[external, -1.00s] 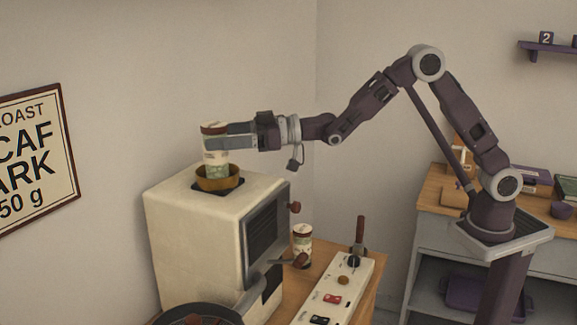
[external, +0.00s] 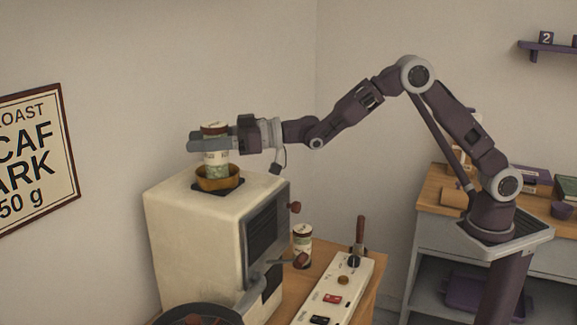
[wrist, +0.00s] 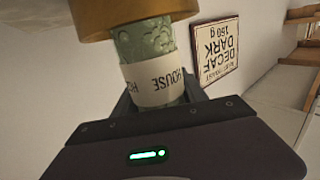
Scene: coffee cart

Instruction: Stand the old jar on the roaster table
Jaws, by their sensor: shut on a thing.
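A jar (external: 216,165) with a brown lid, a pale label and a green lower part stands upright in the amber bowl (external: 217,181) on top of the cream roaster (external: 200,222). In the wrist view its label (wrist: 158,83) shows "HOUSE" upside down. My gripper (external: 194,144) is level and shut on this jar below the lid, its fingertips past the jar's left side. The bowl hides the jar's base. A second jar (external: 302,243) with a brown lid stands on the wooden table (external: 318,258) right of the roaster. I cannot tell which jar is the old one.
A white switch panel (external: 325,300) and a dark-handled tool (external: 359,235) take up the table's right side. A dark pan (external: 195,315) is at the roaster's front. A sign (external: 38,160) hangs on the left wall. A grey bench (external: 440,245) stands behind right.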

